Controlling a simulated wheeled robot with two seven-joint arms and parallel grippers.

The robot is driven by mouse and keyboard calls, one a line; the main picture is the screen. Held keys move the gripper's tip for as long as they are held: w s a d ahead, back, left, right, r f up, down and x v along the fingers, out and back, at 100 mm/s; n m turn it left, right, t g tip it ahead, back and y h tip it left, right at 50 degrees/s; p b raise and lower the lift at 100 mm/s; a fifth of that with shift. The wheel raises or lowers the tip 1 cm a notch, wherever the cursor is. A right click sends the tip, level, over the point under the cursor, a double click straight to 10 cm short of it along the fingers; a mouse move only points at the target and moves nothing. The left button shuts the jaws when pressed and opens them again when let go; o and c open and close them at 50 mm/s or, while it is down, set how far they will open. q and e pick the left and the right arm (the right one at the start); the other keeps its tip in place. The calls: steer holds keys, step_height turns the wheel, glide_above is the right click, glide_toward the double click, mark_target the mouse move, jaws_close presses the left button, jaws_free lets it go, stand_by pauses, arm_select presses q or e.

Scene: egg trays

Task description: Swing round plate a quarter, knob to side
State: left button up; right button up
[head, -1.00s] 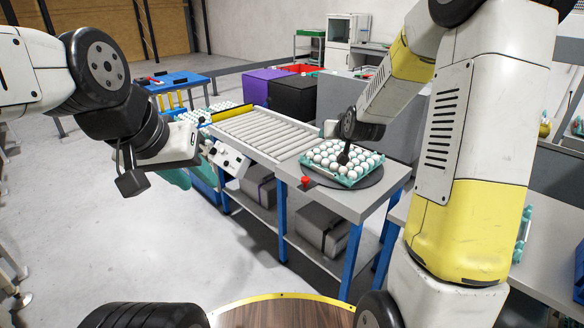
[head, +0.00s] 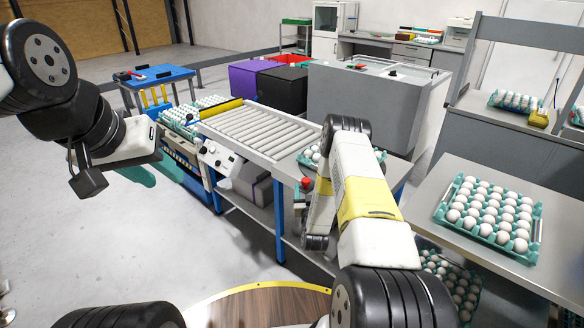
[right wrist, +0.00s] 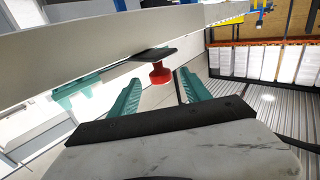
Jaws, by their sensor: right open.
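The round plate's red knob (head: 307,183) shows at the near edge of the conveyor's end table, left of my right forearm. An egg tray (head: 309,157) sits above it, partly covered by my arm. The plate itself is almost wholly hidden in the head view. In the right wrist view the red knob (right wrist: 159,74) sticks out from a black tab (right wrist: 153,55) at the table edge. My right gripper (right wrist: 160,79) is open, its teal fingers apart with the knob between them in the picture; contact does not show.
The roller conveyor (head: 262,128) runs to the back left of the knob. A side table (head: 420,190) at right carries a full egg tray (head: 441,217). More egg trays lie below it. A grey cabinet (head: 365,105) stands behind. The floor at left is clear.

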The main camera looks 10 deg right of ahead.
steer(key=w, duration=0.5)
steer(key=w+d, duration=0.1)
steer(key=w, duration=0.1)
steer(key=shift+w, duration=0.3)
jaws_close()
stand_by(1.1)
